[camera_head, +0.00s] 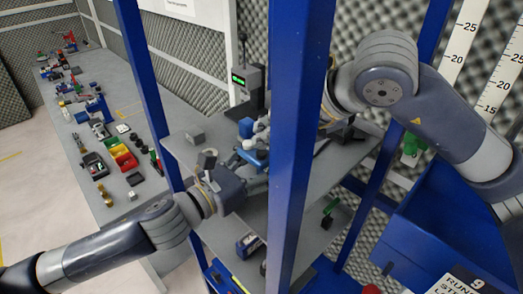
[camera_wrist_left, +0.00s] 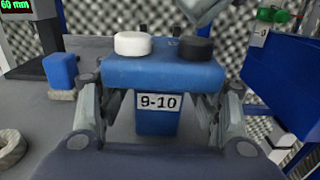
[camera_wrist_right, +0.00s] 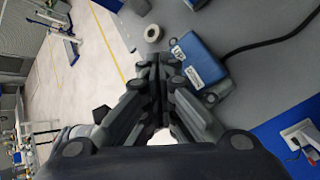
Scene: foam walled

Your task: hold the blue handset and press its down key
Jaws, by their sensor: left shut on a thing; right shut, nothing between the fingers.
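The blue handset (camera_wrist_left: 165,72) sits between the two fingers of my left gripper (camera_wrist_left: 160,112), which is shut on it. A round white key (camera_wrist_left: 133,44) and a round black key (camera_wrist_left: 196,49) stand on its top, and a label reads 9-10. The head view shows the handset (camera_head: 253,157) small, partly hidden by my left gripper (camera_head: 236,178). My right gripper (camera_wrist_right: 160,68) is shut and empty. In the right wrist view its tips are close beside a blue body (camera_wrist_right: 200,60) with a label UP; I cannot tell whether they touch it.
A blue post (camera_head: 300,140) stands in front of the shelf and hides part of my right arm. A grey ring (camera_wrist_right: 153,33) lies on the shelf. A blue block (camera_wrist_left: 61,70) is left of the handset. A black cable (camera_wrist_right: 270,42) runs across the grey surface.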

